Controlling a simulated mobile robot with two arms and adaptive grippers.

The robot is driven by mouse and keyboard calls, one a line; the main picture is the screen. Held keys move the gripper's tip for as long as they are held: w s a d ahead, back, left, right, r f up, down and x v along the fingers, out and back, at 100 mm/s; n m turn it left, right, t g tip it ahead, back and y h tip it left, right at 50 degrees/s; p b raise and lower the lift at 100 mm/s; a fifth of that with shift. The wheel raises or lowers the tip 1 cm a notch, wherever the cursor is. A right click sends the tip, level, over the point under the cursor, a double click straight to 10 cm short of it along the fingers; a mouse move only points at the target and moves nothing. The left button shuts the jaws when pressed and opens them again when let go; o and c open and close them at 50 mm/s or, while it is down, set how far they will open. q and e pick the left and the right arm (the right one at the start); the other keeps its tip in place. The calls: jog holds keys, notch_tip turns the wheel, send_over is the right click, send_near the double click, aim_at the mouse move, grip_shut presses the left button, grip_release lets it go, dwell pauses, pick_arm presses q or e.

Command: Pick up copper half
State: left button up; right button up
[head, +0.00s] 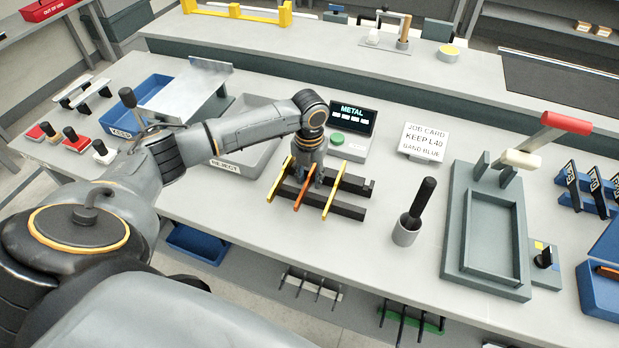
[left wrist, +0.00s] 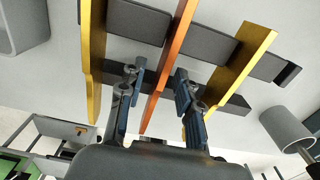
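The copper half (head: 302,192) is an orange-brown bar lying across a black two-rail rack (head: 348,211), between two yellow bars (head: 334,192). My left gripper (head: 311,180) points down over the middle of the rack. In the left wrist view the left gripper (left wrist: 158,88) is open, with one finger on each side of the copper half (left wrist: 166,65). Gaps show between the bar and both fingers. The yellow bars (left wrist: 92,60) lie outside the fingers. My right gripper is not in view.
Behind the rack stand a "METAL" display (head: 352,118) and a grey reject tray (head: 262,150). A grey cup (head: 405,232) with a black-handled tool stands to the right, then a grey lever fixture (head: 455,240). The table's front strip is clear.

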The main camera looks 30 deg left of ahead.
pick_arm(q)
grip_shut()
jog(key=shift+r, duration=0.15)
